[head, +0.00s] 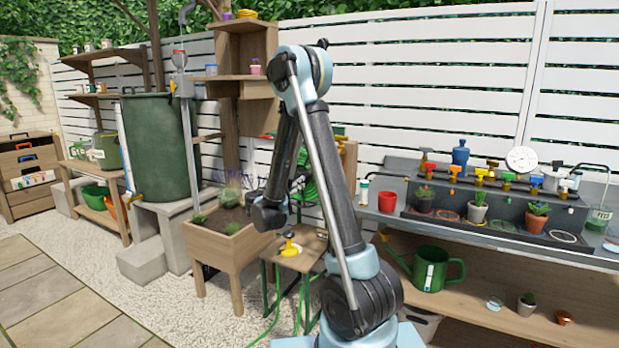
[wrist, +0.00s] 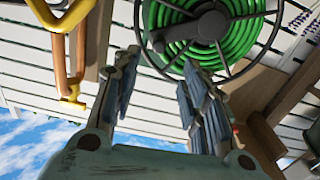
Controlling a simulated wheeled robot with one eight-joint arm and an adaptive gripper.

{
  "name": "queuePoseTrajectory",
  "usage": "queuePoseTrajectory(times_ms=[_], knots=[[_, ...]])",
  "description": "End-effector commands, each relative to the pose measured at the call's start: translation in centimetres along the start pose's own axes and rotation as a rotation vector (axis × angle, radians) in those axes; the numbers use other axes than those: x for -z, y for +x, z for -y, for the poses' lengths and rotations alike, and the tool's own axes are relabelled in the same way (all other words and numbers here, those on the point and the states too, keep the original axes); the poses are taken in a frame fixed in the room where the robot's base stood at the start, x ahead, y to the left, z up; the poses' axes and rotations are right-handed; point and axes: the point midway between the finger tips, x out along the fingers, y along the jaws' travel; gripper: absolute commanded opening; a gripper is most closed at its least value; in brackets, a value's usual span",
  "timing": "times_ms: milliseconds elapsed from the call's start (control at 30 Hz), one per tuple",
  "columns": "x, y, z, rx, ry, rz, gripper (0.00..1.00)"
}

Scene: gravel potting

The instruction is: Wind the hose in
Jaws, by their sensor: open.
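The hose reel (wrist: 212,25) is at the top of the wrist view, a dark wheel with bright green hose (wrist: 255,28) wound in rings. A dark bar runs from its hub to a small dark knob (wrist: 157,42), which looks like the crank handle. My gripper (wrist: 160,68) is open, with one finger on each side of the knob in the picture. I cannot tell whether either finger touches it. In the head view the reel's green hose (head: 306,188) is partly hidden behind my arm. Loose green hose (head: 268,328) hangs down to the gravel.
A yellow pipe or handle (wrist: 72,95) is left of my fingers in the wrist view. In the head view a small wooden table (head: 305,262) with a yellow item stands beside the wooden planter (head: 215,245). A grey bench (head: 395,225) with pots is at right.

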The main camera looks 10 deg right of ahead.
Motion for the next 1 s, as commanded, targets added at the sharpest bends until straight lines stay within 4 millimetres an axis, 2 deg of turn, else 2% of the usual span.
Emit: queuePoseTrajectory(times_ms=[100,600,800,1000], knots=[[0.0,2.3,-0.1,-0.004,0.0,0.001,0.41],[0.0,11.0,-0.1,-0.003,0.0,0.001,0.41],[0.0,13.2,0.0,-0.001,0.0,0.001,0.41],[0.0,14.1,0.0,-0.001,0.0,0.001,0.41]])
